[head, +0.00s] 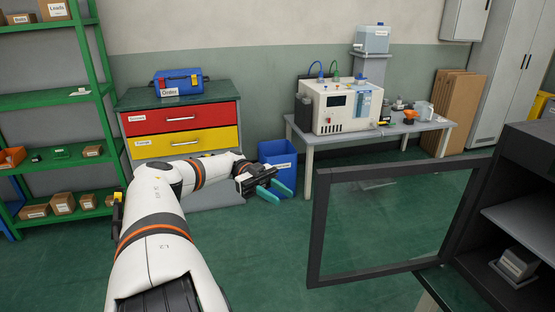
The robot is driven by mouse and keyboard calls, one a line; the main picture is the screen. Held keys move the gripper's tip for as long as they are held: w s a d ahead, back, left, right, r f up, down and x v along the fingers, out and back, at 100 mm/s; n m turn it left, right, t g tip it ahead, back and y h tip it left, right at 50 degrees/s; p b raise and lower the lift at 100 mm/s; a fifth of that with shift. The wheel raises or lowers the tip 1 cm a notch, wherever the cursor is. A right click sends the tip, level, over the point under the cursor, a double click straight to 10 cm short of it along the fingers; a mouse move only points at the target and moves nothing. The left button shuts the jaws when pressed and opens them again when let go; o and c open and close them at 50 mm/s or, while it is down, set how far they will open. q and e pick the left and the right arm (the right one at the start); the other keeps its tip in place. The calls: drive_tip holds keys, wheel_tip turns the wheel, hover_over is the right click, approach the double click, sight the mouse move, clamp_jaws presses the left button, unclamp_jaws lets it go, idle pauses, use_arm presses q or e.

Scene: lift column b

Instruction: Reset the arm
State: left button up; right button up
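My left arm comes in from the lower left and stretches forward over the green floor. It is white with orange bands. My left gripper (283,197) has two teal fingers, which stand a little apart with nothing seen between them. It hangs in the air, in front of the blue bin (278,160) in the picture and left of the open glass door. My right arm and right gripper are not in view.
A dark cabinet (526,150) at the right has its framed glass door (318,225) swung open. A drawer unit (180,130), a green shelf rack (50,100) and a bench with a machine (340,107) line the back. Floor at centre is clear.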

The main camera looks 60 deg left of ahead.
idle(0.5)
